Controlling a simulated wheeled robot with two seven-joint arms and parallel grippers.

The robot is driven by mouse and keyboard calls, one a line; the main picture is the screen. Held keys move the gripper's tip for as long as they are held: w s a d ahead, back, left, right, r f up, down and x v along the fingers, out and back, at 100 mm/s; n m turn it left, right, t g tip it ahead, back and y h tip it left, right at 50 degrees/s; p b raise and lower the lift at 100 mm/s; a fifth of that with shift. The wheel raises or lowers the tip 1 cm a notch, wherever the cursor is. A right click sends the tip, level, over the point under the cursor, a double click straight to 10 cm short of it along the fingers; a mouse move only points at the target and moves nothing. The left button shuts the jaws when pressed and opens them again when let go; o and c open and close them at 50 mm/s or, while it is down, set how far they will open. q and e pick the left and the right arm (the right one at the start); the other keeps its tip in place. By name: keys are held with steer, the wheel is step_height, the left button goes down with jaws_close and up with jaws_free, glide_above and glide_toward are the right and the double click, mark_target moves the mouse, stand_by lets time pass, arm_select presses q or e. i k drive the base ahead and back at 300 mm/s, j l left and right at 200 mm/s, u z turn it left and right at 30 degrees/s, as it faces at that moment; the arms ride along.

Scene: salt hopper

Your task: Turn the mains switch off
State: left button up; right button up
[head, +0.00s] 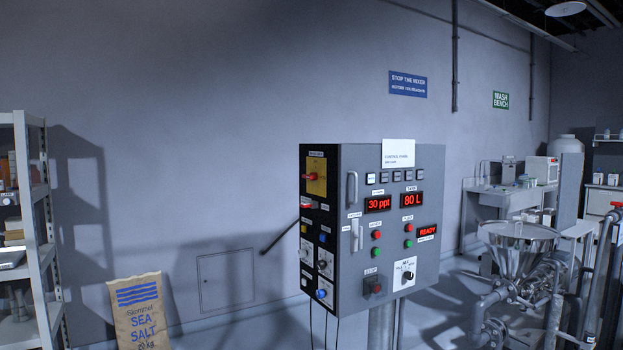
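The control box (348,200) stands on a post in the middle of the head view, showing its front and its left side. On the upper left side is a yellow plate with a red rotary handle (311,177), which looks like the mains switch; its label is too small to read surely. The handle appears roughly level. Neither of my grippers is in view.
Below the yellow plate are several other knobs and buttons (322,262). A sea salt bag (139,312) stands at the lower left, beside a shelf rack (42,220). A steel hopper (517,245) with pipes stands at the right. The space left of the box looks open.

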mark_target(313, 177)
steer(key=i+l+u, duration=0.1)
steer(key=i, duration=0.4)
steer(key=i+l+u, duration=0.1)
steer(key=i+l, duration=0.25)
steer(key=i, duration=0.15)
steer(key=i+l+u, duration=0.1)
steer(key=i+l, duration=0.2)
steer(key=i, duration=0.2)
steer(key=i+l+u, duration=0.1)
steer(key=i+l, duration=0.2)
steer(key=i, duration=0.2)
